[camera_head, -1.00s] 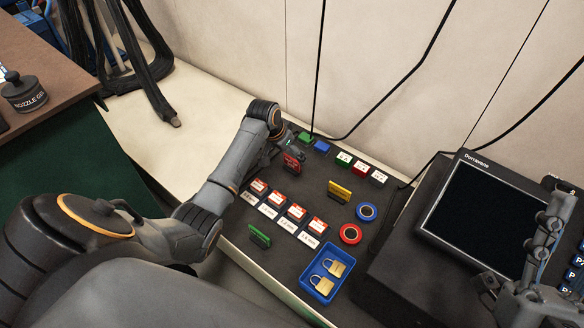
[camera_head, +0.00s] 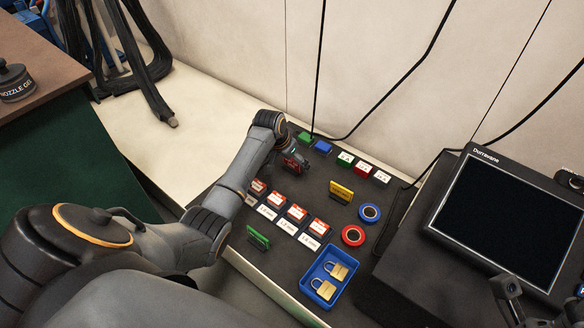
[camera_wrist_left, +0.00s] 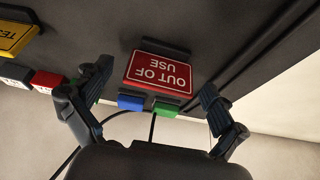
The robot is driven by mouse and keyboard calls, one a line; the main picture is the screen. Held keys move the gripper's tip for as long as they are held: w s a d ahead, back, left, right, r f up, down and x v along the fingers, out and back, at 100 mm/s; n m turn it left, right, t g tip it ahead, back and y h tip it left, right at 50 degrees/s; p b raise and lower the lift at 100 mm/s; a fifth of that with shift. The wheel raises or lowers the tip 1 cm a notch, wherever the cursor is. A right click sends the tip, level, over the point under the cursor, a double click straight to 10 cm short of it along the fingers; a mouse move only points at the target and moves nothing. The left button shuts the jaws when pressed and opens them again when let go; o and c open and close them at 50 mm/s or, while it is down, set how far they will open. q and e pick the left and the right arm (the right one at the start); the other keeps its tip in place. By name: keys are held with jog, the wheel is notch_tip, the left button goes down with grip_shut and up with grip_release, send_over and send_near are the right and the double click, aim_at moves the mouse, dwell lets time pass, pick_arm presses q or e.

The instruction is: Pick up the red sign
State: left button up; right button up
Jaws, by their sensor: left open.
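The red sign (camera_head: 297,163) stands on the dark mat at its far left part. In the head view my left gripper (camera_head: 291,151) is right at the sign and hides part of it. In the left wrist view the sign (camera_wrist_left: 158,74) reads "OUT OF USE" upside down. My left gripper is open there, with one finger to each side of the sign. A gap shows between each finger and the sign.
A yellow sign (camera_head: 341,192) and a green sign (camera_head: 258,238) stand on the mat (camera_head: 290,262). Green and blue blocks (camera_head: 322,147) lie behind the red sign. Red-topped boxes, tape rolls (camera_head: 353,235), a blue padlock tray (camera_head: 311,292) and a monitor (camera_head: 510,220) stand around.

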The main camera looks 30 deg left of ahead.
pick_arm(q)
jog(key=c, duration=1.2)
jog(key=shift+r, duration=0.1)
jog(key=shift+c, duration=0.2)
